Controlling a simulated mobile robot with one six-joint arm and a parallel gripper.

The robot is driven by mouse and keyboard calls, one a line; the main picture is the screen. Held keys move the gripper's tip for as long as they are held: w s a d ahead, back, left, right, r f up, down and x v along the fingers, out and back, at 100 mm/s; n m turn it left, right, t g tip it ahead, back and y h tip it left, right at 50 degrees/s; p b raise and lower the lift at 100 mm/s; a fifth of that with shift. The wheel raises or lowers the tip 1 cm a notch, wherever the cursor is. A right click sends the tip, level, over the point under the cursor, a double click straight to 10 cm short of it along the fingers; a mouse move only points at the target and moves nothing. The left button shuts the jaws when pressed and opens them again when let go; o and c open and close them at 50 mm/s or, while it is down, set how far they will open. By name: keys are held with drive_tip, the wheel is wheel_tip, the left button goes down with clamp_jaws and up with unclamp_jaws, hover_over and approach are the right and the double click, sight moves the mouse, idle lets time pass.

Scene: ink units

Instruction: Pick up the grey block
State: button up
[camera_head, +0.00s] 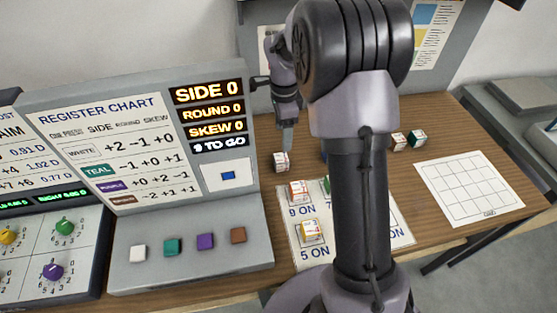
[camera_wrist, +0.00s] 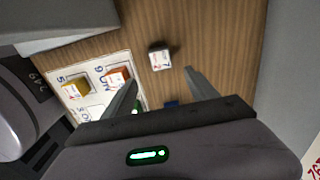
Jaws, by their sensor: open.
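A small pale grey block (camera_head: 281,162) with printed labels on its faces sits on the wooden table behind the white number card. In the wrist view the same block (camera_wrist: 160,58) lies just beyond the fingertips, about midway between them, with clear space on both sides. My gripper (camera_head: 287,148) points down above the block in the head view. In the wrist view my gripper (camera_wrist: 162,77) has its two fingers spread apart with nothing between the tips. The fingers do not appear to touch the block.
The number card (camera_head: 291,254) holds an orange block (camera_head: 298,191) and a yellow block (camera_head: 311,231); my arm hides part of it. A blue block (camera_wrist: 171,103) is partly hidden by my gripper. The register console (camera_head: 190,260) stands left. A white grid sheet (camera_head: 470,188) lies right.

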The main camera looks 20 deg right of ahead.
sight(283, 157)
wheel_tip(283, 157, down, 7)
drive_tip(key=shift+r+b, duration=0.1)
drive_tip(key=shift+b, duration=0.85)
drive_tip(key=shift+f+b, duration=0.3)
drive_tip(key=shift+f, duration=0.3)
wheel_tip(283, 157, down, 4)
drive_tip(key=shift+w+d+f+b, duration=0.1)
drive_tip(key=shift+f+b, duration=0.15)
drive_tip(key=shift+b, duration=0.85)
drive_tip(key=shift+r, duration=0.15)
drive_tip(key=c, duration=1.5)
